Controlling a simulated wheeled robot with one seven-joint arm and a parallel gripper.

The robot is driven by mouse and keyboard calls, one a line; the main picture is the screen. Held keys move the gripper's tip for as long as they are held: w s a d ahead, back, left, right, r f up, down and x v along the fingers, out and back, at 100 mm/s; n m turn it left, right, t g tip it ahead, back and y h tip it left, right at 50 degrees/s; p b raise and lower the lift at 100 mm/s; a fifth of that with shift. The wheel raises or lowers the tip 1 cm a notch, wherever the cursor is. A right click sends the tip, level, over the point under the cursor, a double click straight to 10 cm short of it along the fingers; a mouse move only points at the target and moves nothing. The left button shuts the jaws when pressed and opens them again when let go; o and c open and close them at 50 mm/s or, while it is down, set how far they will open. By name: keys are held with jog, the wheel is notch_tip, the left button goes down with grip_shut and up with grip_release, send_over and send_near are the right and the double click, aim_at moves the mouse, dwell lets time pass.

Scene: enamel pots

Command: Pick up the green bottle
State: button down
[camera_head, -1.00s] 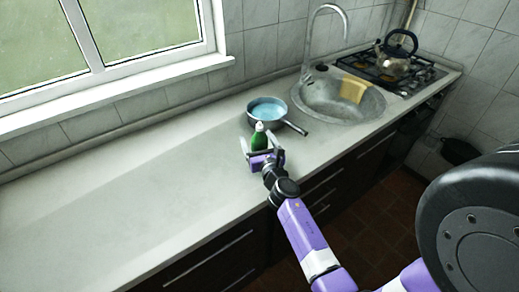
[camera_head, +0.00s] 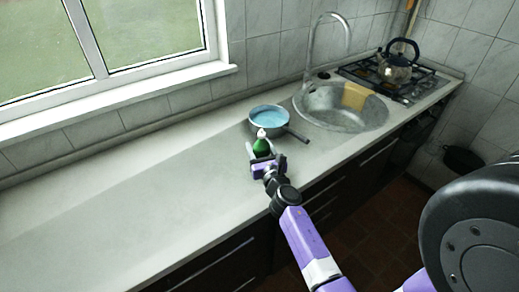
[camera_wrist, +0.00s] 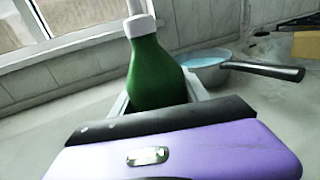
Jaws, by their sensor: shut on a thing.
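The green bottle (camera_head: 262,146) with a white cap stands upright on the pale counter (camera_head: 130,200), just in front of the pan. My gripper (camera_head: 262,158) is at the bottle, with a finger on either side of it, and is shut on it. In the wrist view the green bottle (camera_wrist: 156,72) rises between the fingers, and its lower part is hidden behind my purple gripper body (camera_wrist: 175,150). Whether the bottle's base touches the counter cannot be seen.
A pan (camera_head: 268,124) with a blue inside stands right behind the bottle, its dark handle (camera_head: 297,135) pointing right. A sink (camera_head: 340,112) with a yellow cloth (camera_head: 356,95) and a kettle (camera_head: 398,65) on the hob lie farther right. The counter's left side is clear.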

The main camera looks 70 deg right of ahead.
aim_at(260, 133)
jog(key=shift+w+a+r+p, duration=0.1)
jog(key=shift+r+p, duration=2.7)
jog(key=shift+r, duration=1.05)
notch_tip(260, 133, up, 2)
jog(key=shift+r+b, duration=0.1)
jog(key=shift+b, duration=0.35)
